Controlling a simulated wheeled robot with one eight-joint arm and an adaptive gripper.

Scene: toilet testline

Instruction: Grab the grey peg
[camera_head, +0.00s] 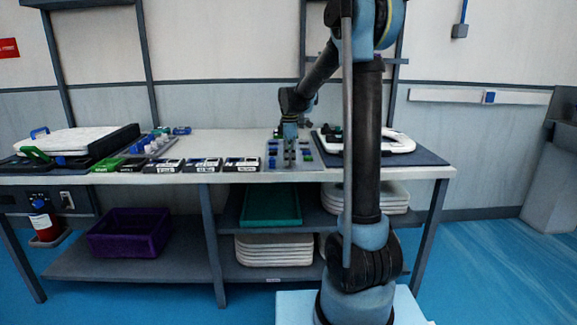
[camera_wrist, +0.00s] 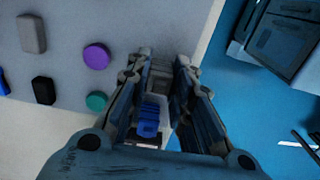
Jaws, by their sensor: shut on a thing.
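In the wrist view, my gripper (camera_wrist: 170,72) is closed in on a small grey piece (camera_wrist: 180,82) between its fingers. It looks like the grey peg, but the fingers hide most of it. The piece is over the edge of a light grey board (camera_wrist: 60,125). Another rounded grey piece (camera_wrist: 32,33) is on the board at the upper left. In the head view, my gripper (camera_head: 290,143) points down over the peg board (camera_head: 273,158) on the table, too small there to show its hold.
The board bears black (camera_wrist: 43,90), purple (camera_wrist: 96,55) and teal (camera_wrist: 97,101) pieces. A blue ribbed thing (camera_wrist: 148,118) shows between the fingers. To the right stands a white tray (camera_head: 400,143); to the left are small labelled boxes (camera_head: 203,164) along the front edge.

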